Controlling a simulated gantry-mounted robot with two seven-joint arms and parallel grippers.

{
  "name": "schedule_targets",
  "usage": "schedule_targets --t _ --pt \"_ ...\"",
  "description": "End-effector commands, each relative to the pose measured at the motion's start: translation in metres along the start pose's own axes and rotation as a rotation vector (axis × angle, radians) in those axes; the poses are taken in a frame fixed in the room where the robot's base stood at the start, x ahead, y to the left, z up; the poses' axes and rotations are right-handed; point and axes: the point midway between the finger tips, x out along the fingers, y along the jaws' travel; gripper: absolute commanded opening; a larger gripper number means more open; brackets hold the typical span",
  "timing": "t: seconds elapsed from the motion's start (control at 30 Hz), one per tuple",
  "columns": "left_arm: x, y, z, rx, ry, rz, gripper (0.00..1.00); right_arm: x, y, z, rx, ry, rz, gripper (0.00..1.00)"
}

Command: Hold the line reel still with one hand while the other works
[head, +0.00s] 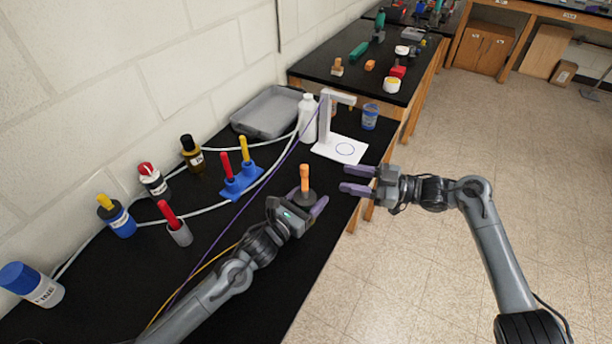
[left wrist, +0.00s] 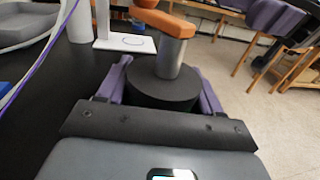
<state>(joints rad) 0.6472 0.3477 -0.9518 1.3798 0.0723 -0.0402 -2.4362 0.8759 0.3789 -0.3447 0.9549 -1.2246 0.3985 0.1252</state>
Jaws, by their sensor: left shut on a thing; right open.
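The line reel (head: 305,178) stands upright near the right edge of the black bench, with a dark round base, a grey post and an orange top. My left gripper (head: 306,202) is shut on its base; in the left wrist view the purple fingers lie on either side of the dark disc (left wrist: 163,92). Parts of the base are hidden by the gripper. My right gripper (head: 345,179) is open and empty, just right of the reel and past the bench edge, its fingers pointing left. One of its purple fingers shows at the upper right of the left wrist view (left wrist: 275,16).
A white stand (head: 341,149) with a marked plate and a blue cup (head: 370,117) stand behind the reel. A blue rack (head: 240,184), several bottles and a grey tray (head: 268,112) line the wall side. Purple and orange lines run across the bench (head: 110,280).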

Motion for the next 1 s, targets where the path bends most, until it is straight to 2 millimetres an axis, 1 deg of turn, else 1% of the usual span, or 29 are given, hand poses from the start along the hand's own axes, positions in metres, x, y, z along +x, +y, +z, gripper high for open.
schedule_targets --t 0.07,0.17,0.3,0.5,0.63,0.73,0.83,0.93,1.0 --pt "0.0 0.0 0.0 0.0 0.0 0.0 0.31 0.0 0.009 0.005 -0.136 -0.032 0.031 0.45" --pt "0.0 0.0 0.0 0.0 0.0 0.0 0.31 0.0 0.028 0.008 -0.368 -0.092 0.09 0.45" --pt "0.0 0.0 0.0 0.0 0.0 0.0 0.31 0.005 0.059 0.006 -0.752 -0.22 0.17 0.45" --pt "0.0 0.0 0.0 0.0 0.001 0.0 0.31 0.013 0.097 -0.006 -1.306 -0.466 0.237 0.45" --pt "0.0 0.0 0.0 0.0 0.0 0.0 0.31 0.019 0.114 -0.021 -1.645 -0.653 0.248 0.45" --pt "0.0 0.0 0.0 0.0 0.0 0.0 0.31 0.023 0.12 -0.035 -1.885 -0.81 0.24 0.45" --pt "0.0 0.0 0.0 0.0 0.0 0.0 0.31 0.028 0.119 -0.05 -2.101 -0.973 0.217 0.45" --pt "0.0 0.0 0.0 0.0 0.0 0.0 0.31 0.033 0.109 -0.066 -2.286 -1.141 0.182 0.45" --pt "0.0 0.0 0.0 0.0 0.0 0.0 0.31 0.037 0.096 -0.075 -2.396 -1.257 0.147 0.45"
